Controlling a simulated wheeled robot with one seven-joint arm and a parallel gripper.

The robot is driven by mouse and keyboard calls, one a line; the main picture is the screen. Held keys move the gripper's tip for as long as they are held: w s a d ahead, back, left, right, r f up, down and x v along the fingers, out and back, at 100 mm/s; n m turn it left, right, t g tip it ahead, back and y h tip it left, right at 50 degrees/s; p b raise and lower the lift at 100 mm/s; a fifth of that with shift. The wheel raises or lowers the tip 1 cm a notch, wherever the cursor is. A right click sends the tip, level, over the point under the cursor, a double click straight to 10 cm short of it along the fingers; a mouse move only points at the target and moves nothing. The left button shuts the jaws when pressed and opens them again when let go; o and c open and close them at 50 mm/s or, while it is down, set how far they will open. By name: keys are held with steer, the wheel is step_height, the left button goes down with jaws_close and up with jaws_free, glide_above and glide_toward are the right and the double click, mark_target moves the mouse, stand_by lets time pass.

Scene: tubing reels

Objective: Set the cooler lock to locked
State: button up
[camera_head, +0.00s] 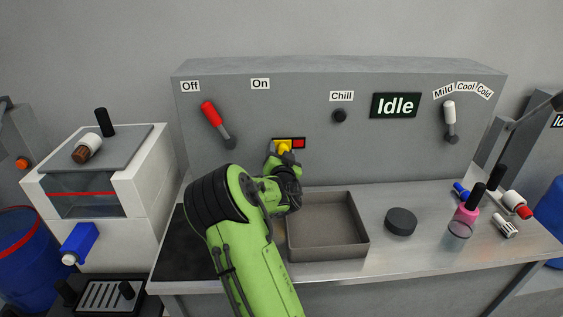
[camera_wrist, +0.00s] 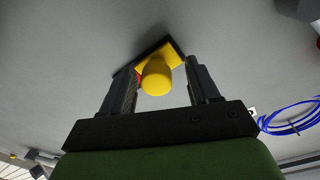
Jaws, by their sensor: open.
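The yellow knob (camera_head: 284,147) sits on a small black plate on the grey panel, on the plate's left part. A red square (camera_head: 299,143) shows on the plate's right part. No label on this plate is readable. My gripper (camera_head: 283,160) is at the panel just below the knob, and my wrist hides part of it. In the wrist view, the yellow knob (camera_wrist: 157,78) stands between the two open fingers of my gripper (camera_wrist: 161,68), with gaps on both sides. A bit of red shows by the left finger.
A red lever (camera_head: 211,113) under Off and On is at left. A black Chill knob (camera_head: 339,116), an Idle display (camera_head: 395,106) and a white-tipped lever (camera_head: 449,112) are at right. A grey tray (camera_head: 364,243) and black puck (camera_head: 400,221) lie on the bench.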

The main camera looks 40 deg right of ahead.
steer(key=b+v, duration=0.4)
steer(key=v, duration=1.1)
steer(key=shift+a, duration=0.1)
